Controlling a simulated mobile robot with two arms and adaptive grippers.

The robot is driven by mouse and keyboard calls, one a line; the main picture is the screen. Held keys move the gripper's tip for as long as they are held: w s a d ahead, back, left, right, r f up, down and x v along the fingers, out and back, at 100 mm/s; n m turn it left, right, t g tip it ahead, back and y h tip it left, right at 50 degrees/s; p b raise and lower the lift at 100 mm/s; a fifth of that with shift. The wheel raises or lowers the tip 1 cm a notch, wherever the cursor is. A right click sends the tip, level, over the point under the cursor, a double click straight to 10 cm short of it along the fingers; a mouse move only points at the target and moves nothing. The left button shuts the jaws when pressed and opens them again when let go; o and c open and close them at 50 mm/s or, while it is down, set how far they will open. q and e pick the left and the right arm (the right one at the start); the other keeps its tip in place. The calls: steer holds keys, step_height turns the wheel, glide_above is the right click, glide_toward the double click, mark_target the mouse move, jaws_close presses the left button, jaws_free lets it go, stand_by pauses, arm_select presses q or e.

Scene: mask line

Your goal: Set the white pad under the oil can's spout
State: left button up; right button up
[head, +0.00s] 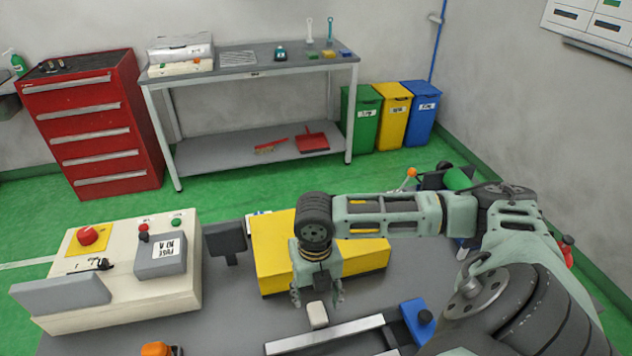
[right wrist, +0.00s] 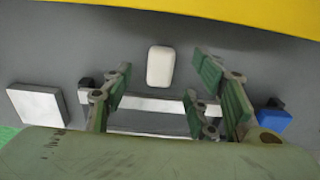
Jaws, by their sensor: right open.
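The white pad (head: 317,314) is a small rounded block lying on the grey bench top. It also shows in the right wrist view (right wrist: 160,67), between and just beyond the finger tips. My right gripper (head: 317,297) points down close to the pad, with its fingers apart and nothing between them. A gap shows on both sides of the pad. I cannot pick out the oil can or its spout for sure in either view. My left gripper is not in view.
A yellow block (head: 272,248) stands behind the pad. A metal rail (head: 325,335) lies in front, with a blue block (head: 416,322) at its right. A cream control box (head: 120,290) stands at the left. A pale square (right wrist: 37,104) shows left of my fingers.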

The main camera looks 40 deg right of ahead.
mark_target(316, 308)
steer(key=f, duration=0.2)
steer(key=f+p, duration=0.1)
steer(key=f, duration=0.1)
steer(key=shift+s+f, duration=0.2)
steer(key=shift+f, duration=0.7)
steer(key=c, duration=1.1)
steer(key=shift+r, duration=0.1)
steer(key=shift+w+r, duration=0.1)
steer(key=shift+r, duration=0.4)
step_height(316, 308, up, 3)
steer(key=shift+f+b, duration=0.1)
steer(key=shift+b, duration=0.25)
steer(key=s+d+r, duration=0.2)
steer(key=s, duration=0.1)
steer(key=s+d+r, duration=0.2)
steer(key=s, duration=0.1)
steer(key=s+d+r+b, duration=0.1)
steer(key=s+d+r, duration=0.1)
steer(key=s+r, duration=0.1)
steer(key=shift+s+d, duration=0.2)
steer(key=shift+s, duration=0.25)
